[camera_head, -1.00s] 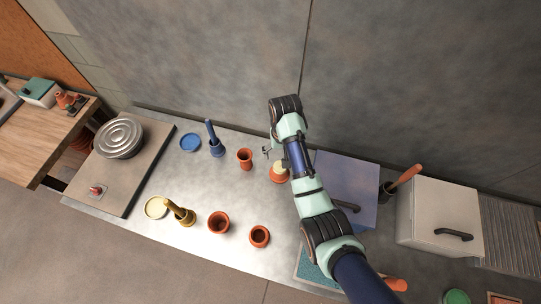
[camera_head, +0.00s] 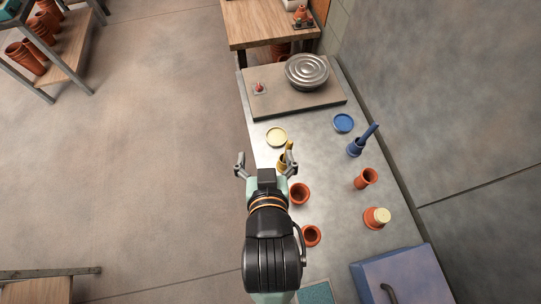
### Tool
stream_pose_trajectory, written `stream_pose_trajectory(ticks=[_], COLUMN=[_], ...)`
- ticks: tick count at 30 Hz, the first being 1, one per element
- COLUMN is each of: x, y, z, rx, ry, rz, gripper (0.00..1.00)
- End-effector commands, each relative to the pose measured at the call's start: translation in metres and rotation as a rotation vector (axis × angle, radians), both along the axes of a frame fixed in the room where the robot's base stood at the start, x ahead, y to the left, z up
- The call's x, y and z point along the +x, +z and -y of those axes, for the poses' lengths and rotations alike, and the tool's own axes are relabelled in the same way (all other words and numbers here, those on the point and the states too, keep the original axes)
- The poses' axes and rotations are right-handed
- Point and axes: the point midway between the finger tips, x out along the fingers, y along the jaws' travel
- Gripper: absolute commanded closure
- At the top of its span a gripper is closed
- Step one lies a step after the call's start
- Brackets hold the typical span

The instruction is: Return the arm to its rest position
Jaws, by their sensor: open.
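My gripper (camera_head: 265,165) is open and empty, its two fingers spread wide. My arm reaches up from the bottom of the head view, and the gripper is over the left edge of the metal table (camera_head: 331,238). Its right finger is in front of a yellow cup (camera_head: 282,164) and partly hides it; I cannot tell how far above the cup it is. Terracotta pots (camera_head: 300,193) and (camera_head: 312,235) stand just right of my arm.
A banding wheel (camera_head: 307,70) stands on a board at the back. A blue-grey box (camera_head: 402,276) is at lower right. Open floor (camera_head: 150,180) lies left.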

Motion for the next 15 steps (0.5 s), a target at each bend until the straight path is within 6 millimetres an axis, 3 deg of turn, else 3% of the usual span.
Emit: stream_pose_trajectory(ticks=[2, 10, 13, 15], x=[-0.005, -0.005, -0.005, -0.005], y=[0.007, 0.01, 0.027, 0.05], z=[-0.008, -0.008, -0.008, -0.008], rx=[-0.003, -0.003, -0.004, -0.004], ry=[0.02, 0.02, 0.02, 0.019], rz=[0.025, 0.027, 0.027, 0.027], gripper=[0.1, 0.1, 0.1, 0.1])
